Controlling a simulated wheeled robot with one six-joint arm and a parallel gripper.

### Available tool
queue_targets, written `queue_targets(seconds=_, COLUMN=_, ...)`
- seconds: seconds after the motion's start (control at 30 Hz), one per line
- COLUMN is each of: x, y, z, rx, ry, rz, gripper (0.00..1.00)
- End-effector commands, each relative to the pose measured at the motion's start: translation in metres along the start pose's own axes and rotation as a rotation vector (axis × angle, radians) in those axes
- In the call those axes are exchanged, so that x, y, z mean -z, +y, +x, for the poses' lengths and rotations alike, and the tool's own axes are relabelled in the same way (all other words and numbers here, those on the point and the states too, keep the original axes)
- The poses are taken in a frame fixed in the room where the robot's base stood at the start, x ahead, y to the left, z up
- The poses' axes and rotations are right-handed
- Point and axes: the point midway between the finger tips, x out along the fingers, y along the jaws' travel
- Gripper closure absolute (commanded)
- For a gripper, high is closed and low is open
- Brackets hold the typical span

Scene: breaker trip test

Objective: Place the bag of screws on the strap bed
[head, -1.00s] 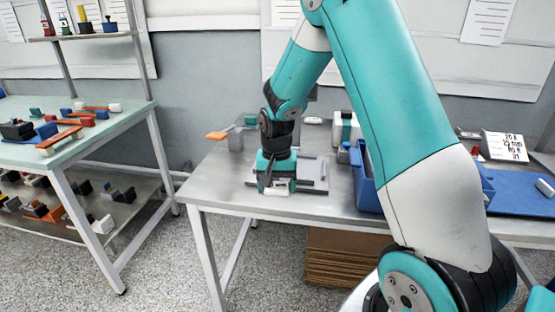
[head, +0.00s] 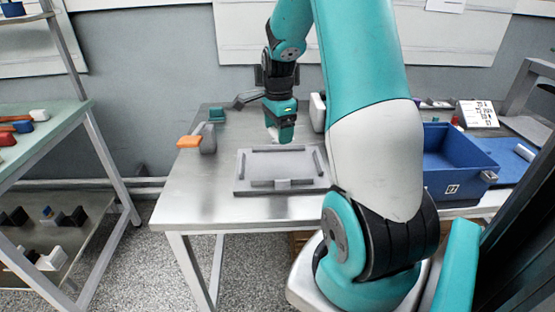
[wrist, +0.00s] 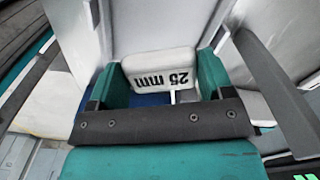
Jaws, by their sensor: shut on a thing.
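A white bag marked "25 mm" (wrist: 162,68), which I take as the bag of screws, sits between the teal fingers in the wrist view. My gripper (head: 281,138) is shut on it. In the head view only a small white part of the bag shows at the fingertips. The grey plate with raised dark bars (head: 245,186), which looks like the strap bed, lies on the metal table. Its middle is bare. My gripper appears at the plate's far edge in the picture; its height above the plate is hard to tell.
A lever with an orange handle (head: 189,142) and a small teal block (head: 217,115) stand left of the plate. A white item (head: 317,112) stands behind it. A blue bin (head: 460,185) is at right. The metal table's (head: 190,205) front left is clear.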

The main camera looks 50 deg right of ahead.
Motion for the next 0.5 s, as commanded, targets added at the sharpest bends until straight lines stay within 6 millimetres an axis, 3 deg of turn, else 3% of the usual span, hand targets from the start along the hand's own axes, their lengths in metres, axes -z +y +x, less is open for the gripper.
queue_targets(seconds=0.13, x=0.0, y=0.001, z=0.036, rx=-0.004, ry=-0.001, rz=0.0, gripper=0.51)
queue_targets(seconds=0.5, x=0.001, y=0.001, z=0.081, rx=-0.002, ry=0.0, rz=0.001, gripper=0.51)
